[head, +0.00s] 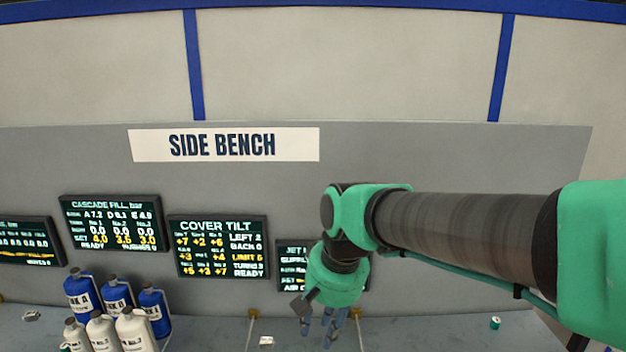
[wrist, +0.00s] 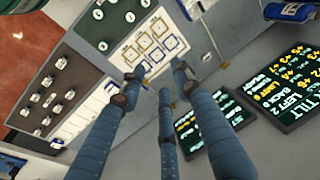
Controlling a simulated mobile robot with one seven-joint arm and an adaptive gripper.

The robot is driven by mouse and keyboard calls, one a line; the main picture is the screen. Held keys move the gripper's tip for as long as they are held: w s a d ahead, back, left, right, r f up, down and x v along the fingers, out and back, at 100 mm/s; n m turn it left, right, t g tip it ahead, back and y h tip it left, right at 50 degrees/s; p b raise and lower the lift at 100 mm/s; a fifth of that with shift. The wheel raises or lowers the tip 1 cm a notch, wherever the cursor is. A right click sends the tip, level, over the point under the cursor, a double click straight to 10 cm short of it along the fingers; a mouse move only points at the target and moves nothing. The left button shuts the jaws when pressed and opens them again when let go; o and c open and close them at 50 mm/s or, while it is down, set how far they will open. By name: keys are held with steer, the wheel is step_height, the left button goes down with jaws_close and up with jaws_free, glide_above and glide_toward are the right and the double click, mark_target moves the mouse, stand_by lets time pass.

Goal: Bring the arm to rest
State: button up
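My green and grey arm reaches in from the right of the head view, with its wrist bent down over the bench. My gripper (head: 328,333) points down in front of the back panel, and its lower ends are near the bottom edge of the picture. In the wrist view my gripper (wrist: 155,88) shows three blue-grey fingers, spread apart with nothing between them. Beyond the fingertips is a pale board with outlined squares (wrist: 151,44). I cannot tell the exact distance between fingertips and board.
Blue and white bottles (head: 118,295) stand at the left of the side bench (head: 215,335). Several screens, including the cover tilt display (head: 218,247), line the back panel. One screen (head: 292,262) is partly hidden behind my gripper. A dark panel with knobs (wrist: 58,88) is at left.

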steer(key=s+d+f+t+h+b, duration=0.1)
steer(key=s+d+f+t+b, duration=0.1)
steer(key=s+d, duration=0.6)
steer(key=s+d+f+t+b, duration=0.1)
steer(key=s+d+f+b, duration=0.1)
steer(key=s+d, duration=0.6)
steer(key=d, duration=0.3)
steer(key=shift+s+d+m+t+h, duration=0.2)
steer(key=shift+d+m+t+h, duration=0.1)
steer(key=shift+t+h, duration=0.1)
